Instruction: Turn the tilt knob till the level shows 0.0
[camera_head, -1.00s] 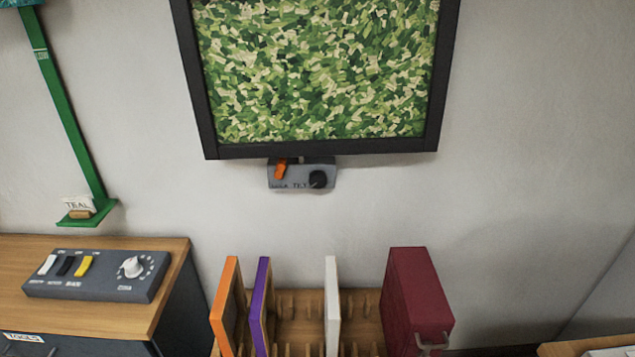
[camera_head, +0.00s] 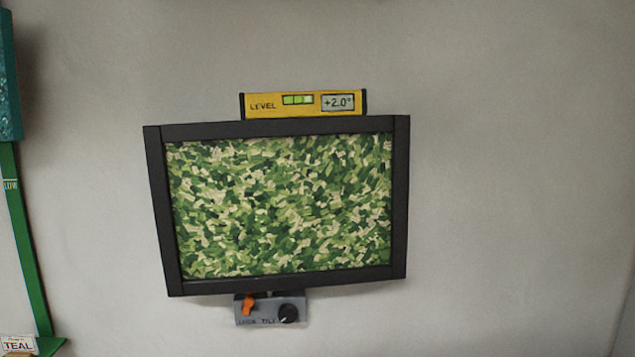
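A black-framed picture (camera_head: 399,200) with a green and cream leafy pattern hangs on the wall, slightly tilted. A yellow level (camera_head: 262,105) sits on its top edge; its display (camera_head: 338,102) reads +2.0° and its green vial (camera_head: 297,100) is beside the display. Below the frame is a small grey control box (camera_head: 270,319). It carries an orange lever (camera_head: 249,304) on the left and a black round tilt knob (camera_head: 288,313) on the right, with a light pointer mark. Neither of my grippers is in view.
A green upright (camera_head: 27,250) with a teal panel (camera_head: 8,80) stands at the left edge, with a TEAL card (camera_head: 17,344) at its foot. The grey wall (camera_head: 510,180) around the picture is bare.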

